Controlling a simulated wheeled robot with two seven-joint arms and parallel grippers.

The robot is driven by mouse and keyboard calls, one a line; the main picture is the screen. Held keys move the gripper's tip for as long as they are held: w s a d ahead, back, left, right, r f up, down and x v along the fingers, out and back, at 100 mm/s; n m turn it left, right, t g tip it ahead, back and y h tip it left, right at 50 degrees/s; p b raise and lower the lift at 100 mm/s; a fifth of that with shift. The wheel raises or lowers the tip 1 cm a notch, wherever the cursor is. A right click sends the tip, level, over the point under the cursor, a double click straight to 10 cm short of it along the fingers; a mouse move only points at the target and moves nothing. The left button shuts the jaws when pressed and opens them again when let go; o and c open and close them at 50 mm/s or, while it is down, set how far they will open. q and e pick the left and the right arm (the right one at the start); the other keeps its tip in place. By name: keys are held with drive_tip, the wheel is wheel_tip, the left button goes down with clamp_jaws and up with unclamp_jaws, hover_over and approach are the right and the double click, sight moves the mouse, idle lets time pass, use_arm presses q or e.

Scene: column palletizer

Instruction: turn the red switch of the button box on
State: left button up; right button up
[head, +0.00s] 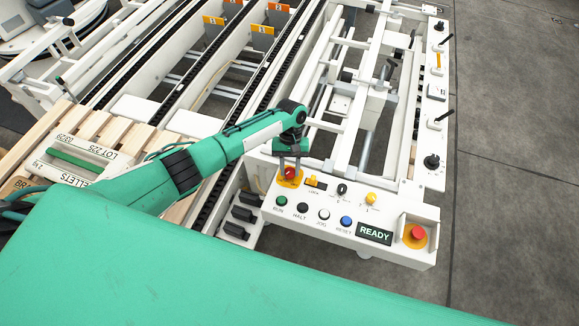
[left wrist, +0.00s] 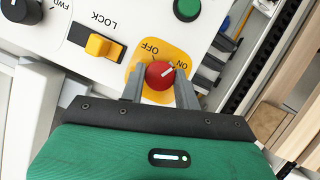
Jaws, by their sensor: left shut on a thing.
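The button box (head: 330,226) is a white panel right of centre in the head view. Its red switch (head: 290,173) is a round knob on a yellow plate at the panel's upper left. In the left wrist view the red switch (left wrist: 159,75) has a white mark pointing up and right, toward the ON label; OFF is above it to the left. My left gripper (head: 290,164) is over the switch, its two grey fingers shut on the sides of the knob. It also shows in the left wrist view (left wrist: 159,90). My right gripper is out of view.
A yellow LOCK slider (head: 316,184) and black knob (head: 342,188) sit beside the switch. Green, black, white and blue buttons, a READY display (head: 375,234) and a red emergency button (head: 417,233) share the panel. Conveyor rails lie behind; pallet boards (head: 98,128) lie left.

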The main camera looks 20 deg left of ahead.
use_arm(q)
drive_tip(key=shift+d+m+y, duration=0.1)
drive_tip(key=shift+m+y, duration=0.5)
drive_tip(key=shift+m, duration=1)
drive_tip(key=shift+r, duration=0.1)
drive_tip(key=o, duration=1)
drive_tip(key=b+v, duration=0.2)
drive_tip(key=v, duration=1.1)
drive_tip(key=shift+w+d+r+b, duration=0.1)
drive_tip(key=shift+w+r+b, duration=0.1)
drive_tip(key=shift+r+b, duration=0.15)
drive_tip(key=shift+f, duration=0.1)
